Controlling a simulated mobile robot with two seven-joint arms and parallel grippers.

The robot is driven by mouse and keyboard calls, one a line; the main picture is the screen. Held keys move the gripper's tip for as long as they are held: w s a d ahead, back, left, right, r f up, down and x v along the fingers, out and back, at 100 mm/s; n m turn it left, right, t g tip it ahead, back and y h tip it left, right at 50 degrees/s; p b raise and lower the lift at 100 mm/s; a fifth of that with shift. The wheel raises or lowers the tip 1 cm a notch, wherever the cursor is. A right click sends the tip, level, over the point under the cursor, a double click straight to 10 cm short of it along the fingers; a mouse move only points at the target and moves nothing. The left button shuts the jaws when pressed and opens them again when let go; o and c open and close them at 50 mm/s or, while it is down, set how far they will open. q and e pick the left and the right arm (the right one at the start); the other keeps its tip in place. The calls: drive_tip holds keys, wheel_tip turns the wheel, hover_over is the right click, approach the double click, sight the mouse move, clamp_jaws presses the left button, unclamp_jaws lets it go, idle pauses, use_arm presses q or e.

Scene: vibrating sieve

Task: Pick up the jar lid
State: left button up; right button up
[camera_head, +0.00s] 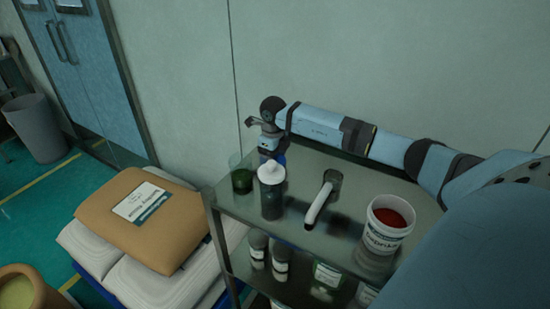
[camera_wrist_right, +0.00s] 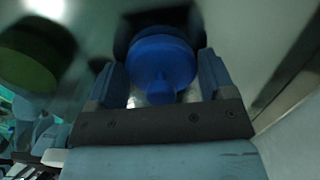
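The jar lid (camera_wrist_right: 162,62) is blue and round with a small knob. In the right wrist view it lies between the two fingers of my right gripper (camera_wrist_right: 163,75). The fingers stand wide apart, one on each side of the lid, with little or no gap; I see no clear grip. In the head view my right gripper (camera_head: 262,142) is over the far edge of the cart's top shelf. A bit of blue (camera_head: 281,158), likely the lid, shows just below it, mostly hidden. My left gripper is not in view.
Several jars stand on the lower shelf. Sacks (camera_head: 150,225) lie left.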

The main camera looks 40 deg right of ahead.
drive_tip(key=c, duration=0.3)
drive_tip(key=shift+c, duration=0.2)
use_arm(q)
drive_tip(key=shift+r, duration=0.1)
use_arm(e)
drive_tip(key=shift+r, duration=0.1)
